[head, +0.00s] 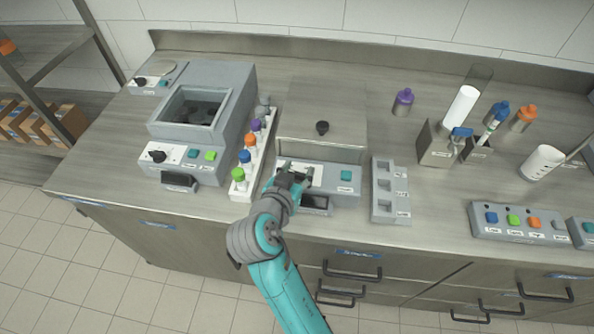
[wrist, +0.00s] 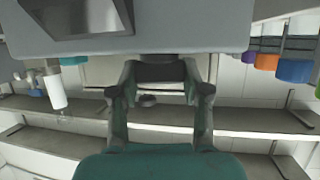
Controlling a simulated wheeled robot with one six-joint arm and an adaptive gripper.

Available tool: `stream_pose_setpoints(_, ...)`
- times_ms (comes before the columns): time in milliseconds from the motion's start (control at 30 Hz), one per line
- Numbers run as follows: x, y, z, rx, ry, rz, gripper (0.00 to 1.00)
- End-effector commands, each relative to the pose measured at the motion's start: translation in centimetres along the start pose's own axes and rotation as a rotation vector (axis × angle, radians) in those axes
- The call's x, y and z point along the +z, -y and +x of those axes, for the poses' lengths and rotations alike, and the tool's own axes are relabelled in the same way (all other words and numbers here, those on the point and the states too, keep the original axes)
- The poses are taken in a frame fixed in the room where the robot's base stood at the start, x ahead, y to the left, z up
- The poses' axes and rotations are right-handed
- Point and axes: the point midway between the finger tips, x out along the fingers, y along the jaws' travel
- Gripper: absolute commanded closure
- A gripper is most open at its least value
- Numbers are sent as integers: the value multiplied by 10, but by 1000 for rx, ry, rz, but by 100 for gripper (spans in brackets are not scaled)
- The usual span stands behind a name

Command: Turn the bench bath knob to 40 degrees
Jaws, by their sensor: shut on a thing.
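My gripper (head: 293,174) is at the front panel of the middle grey bench unit (head: 345,187), left of its teal button. It is shut on the panel's knob, which the fingers and wrist mostly hide.
A lid with a black handle (head: 322,128) tops the middle unit. A rack of colored-cap bottles (head: 250,155) stands close on its left, and a grey slotted block (head: 389,190) on its right. Farther left is an open-basin unit (head: 200,110) with its own black knob (head: 157,156).

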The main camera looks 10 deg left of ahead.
Motion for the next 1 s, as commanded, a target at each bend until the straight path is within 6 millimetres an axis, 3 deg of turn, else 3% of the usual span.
stream_pose_setpoints(600,-1,1,0,522,0,216,88)
stream_pose_setpoints(1000,0,0,0,740,0,305,88)
